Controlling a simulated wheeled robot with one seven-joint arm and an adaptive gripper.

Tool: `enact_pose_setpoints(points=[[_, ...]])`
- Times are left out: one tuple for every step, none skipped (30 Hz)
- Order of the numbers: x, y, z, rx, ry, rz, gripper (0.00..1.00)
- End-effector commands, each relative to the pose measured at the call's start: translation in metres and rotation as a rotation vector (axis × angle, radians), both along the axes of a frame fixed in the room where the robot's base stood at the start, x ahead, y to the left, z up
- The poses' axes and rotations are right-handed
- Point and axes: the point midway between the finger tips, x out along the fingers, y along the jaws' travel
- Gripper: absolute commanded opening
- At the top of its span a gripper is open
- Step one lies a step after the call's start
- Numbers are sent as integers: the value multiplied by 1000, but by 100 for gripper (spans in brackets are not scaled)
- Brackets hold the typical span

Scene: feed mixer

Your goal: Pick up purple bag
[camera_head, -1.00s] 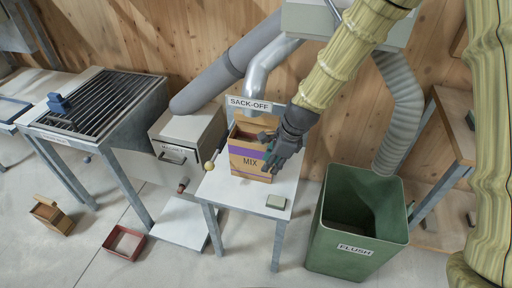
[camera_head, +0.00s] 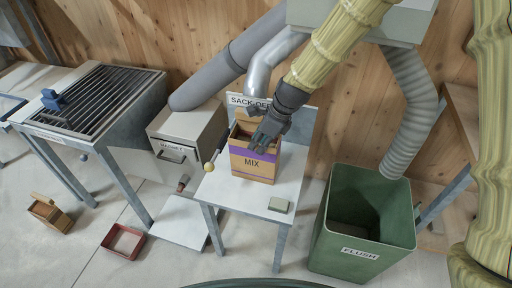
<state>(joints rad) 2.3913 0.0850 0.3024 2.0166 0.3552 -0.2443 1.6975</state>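The purple bag (camera_head: 253,164) is a brown paper sack with a purple band and the word MIX. It stands upright on the small white sack-off table (camera_head: 240,196), under the sack-off spout. My gripper (camera_head: 256,130) is over the bag's top right part, with its dark fingers spread apart. It hides part of the bag's rim and part of the sack-off sign (camera_head: 240,100). I cannot tell whether a finger touches the bag.
A small grey-green block (camera_head: 279,205) lies at the table's front right. The green flush bin (camera_head: 357,252) stands right of the table. The magnet box (camera_head: 180,150) is close on the left. A red tray (camera_head: 123,241) and a wooden box (camera_head: 47,214) are on the floor.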

Motion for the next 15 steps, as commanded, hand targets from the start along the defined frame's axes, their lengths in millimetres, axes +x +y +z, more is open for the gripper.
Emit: enact_pose_setpoints(points=[[0,2,-3,0,0,1,29],[0,3,-4,0,-1,2,29],[0,3,-6,0,0,2,29],[1,4,-7,0,0,2,29],[1,4,-8,0,0,3,29],[1,5,-9,0,0,3,29],[1,6,-11,0,1,4,29],[1,7,-13,-1,1,4,29],[1,8,-16,-1,1,4,29],[2,9,-20,-1,1,5,29],[2,11,-23,-1,1,5,29],[2,13,-28,-1,1,5,29],[3,15,-31,-1,1,5,29],[4,16,-35,-1,1,6,29],[4,18,-40,0,2,6,29]])
